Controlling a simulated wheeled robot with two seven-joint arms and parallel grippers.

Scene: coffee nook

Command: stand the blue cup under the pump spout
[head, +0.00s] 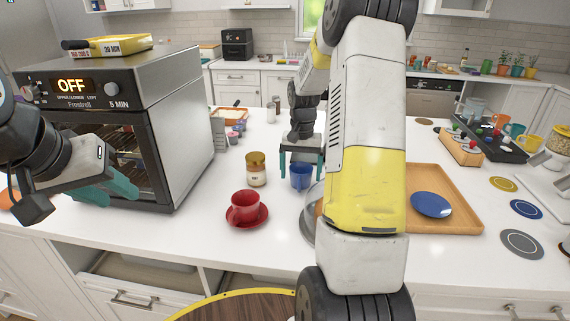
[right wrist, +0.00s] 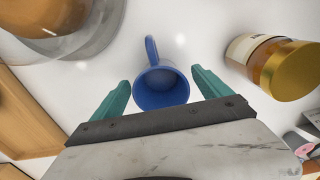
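The blue cup (head: 301,178) stands on the white counter, right of a jar. In the right wrist view the blue cup (right wrist: 161,84) lies between my two teal fingers, its handle pointing away from the palm. My right gripper (head: 302,166) is open, with a gap between each finger and the cup; it also shows in the right wrist view (right wrist: 160,95). My left gripper (head: 112,192) is open and empty in front of the oven. I cannot make out the pump spout; my right arm hides part of the counter.
A gold-lidded jar (head: 256,169) stands close left of the cup. A red cup (head: 243,207) sits on a red saucer (head: 262,222). A round glass-like vessel (head: 308,225) is partly behind my right arm. A wooden tray (head: 462,218) with a blue plate (head: 431,204) lies right.

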